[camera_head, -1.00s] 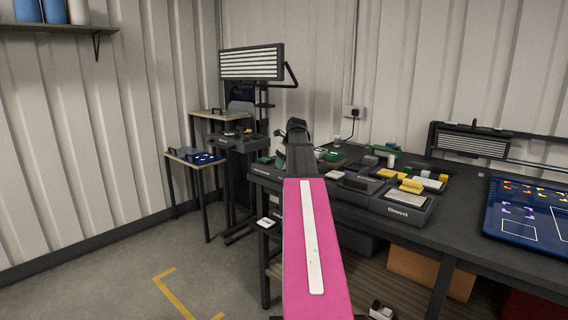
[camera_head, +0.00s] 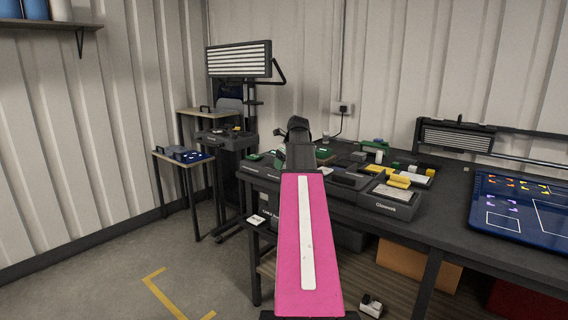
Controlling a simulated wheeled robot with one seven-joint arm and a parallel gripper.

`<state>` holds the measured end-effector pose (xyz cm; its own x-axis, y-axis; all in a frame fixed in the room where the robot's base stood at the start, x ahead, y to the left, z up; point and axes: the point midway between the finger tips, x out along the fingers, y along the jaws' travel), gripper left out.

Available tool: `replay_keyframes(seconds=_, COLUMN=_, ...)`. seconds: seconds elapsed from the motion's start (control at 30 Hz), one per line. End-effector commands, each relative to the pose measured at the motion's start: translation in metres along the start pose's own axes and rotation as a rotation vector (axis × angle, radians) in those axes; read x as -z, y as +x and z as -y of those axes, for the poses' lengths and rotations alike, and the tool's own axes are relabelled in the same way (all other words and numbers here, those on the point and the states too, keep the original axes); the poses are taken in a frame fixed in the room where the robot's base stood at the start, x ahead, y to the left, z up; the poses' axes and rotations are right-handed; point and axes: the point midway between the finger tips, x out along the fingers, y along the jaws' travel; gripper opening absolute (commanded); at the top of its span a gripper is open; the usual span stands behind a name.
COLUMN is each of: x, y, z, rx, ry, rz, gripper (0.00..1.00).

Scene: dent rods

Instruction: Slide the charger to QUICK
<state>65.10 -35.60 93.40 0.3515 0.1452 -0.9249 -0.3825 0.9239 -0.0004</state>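Several dark boxy devices stand along the front of the workbench (camera_head: 452,210). One, a dark labelled unit (camera_head: 392,206), carries yellow blocks near it. Another flat dark unit (camera_head: 350,180) sits to its left. I cannot tell which one is the charger, and no QUICK marking is readable. My pink arm reaches forward over the bench's front edge and hides part of it. My gripper (camera_head: 299,129) is a dark shape at the arm's far end, above the bench's left part. Its fingers are too small and hidden to show whether it is open.
A blue marked mat (camera_head: 480,222) lies on the bench's right. Small green, yellow and white pieces crowd the middle. A small side table (camera_head: 178,163) and a lamp panel (camera_head: 238,60) stand at the left. The floor at front left is clear, with yellow corner marks (camera_head: 160,290).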

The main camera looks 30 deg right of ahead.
Motion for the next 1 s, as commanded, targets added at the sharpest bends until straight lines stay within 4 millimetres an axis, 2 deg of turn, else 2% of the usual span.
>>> replay_keyframes(seconds=0.17, x=-0.001, y=-0.002, z=0.0, rx=0.0, ry=0.0, rz=0.002, gripper=0.74)
replay_keyframes(seconds=0.27, x=-0.001, y=-0.011, z=0.001, rx=0.001, ry=0.0, rz=0.002, gripper=0.74)
replay_keyframes(seconds=0.7, x=0.0, y=-0.084, z=0.001, rx=0.002, ry=0.001, rz=0.002, gripper=0.74)
replay_keyframes(seconds=0.83, x=0.0, y=-0.099, z=0.001, rx=0.001, ry=0.001, rz=0.001, gripper=0.74)
replay_keyframes(seconds=1.0, x=0.001, y=-0.107, z=0.0, rx=0.0, ry=0.0, rz=0.0, gripper=0.74)
